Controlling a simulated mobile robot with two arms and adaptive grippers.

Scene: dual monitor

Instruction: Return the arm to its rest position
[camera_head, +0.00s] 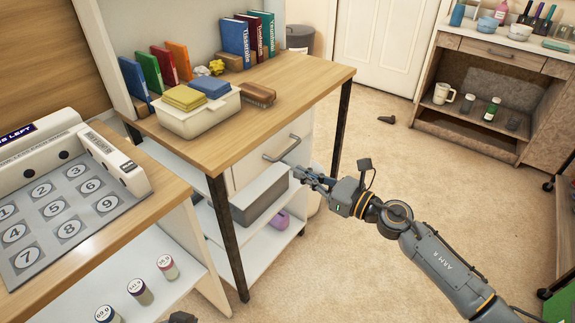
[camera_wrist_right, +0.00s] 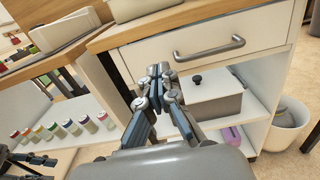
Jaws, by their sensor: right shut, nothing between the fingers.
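My right arm (camera_head: 440,262) reaches in from the lower right in the head view, stretched toward the wooden desk (camera_head: 330,76). Its right gripper (camera_head: 298,171) is beside the desk's white drawer (camera_head: 245,167), a little below the metal handle (camera_head: 282,150). In the right wrist view the fingers (camera_wrist_right: 159,72) are together and empty, left of and below the handle (camera_wrist_right: 210,48). They look apart from the handle. A dark part of my left gripper (camera_wrist_right: 30,160) shows at the lower left of the wrist view; its finger opening is unclear.
A grey lidded box (camera_wrist_right: 213,97) sits on the shelf under the drawer, with a purple item (camera_wrist_right: 232,136) below. A white bin (camera_wrist_right: 287,125) stands at the right. A cream tray (camera_head: 199,119) and a brush (camera_head: 257,94) lie on the desktop. Carpet (camera_head: 400,170) is open to the right.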

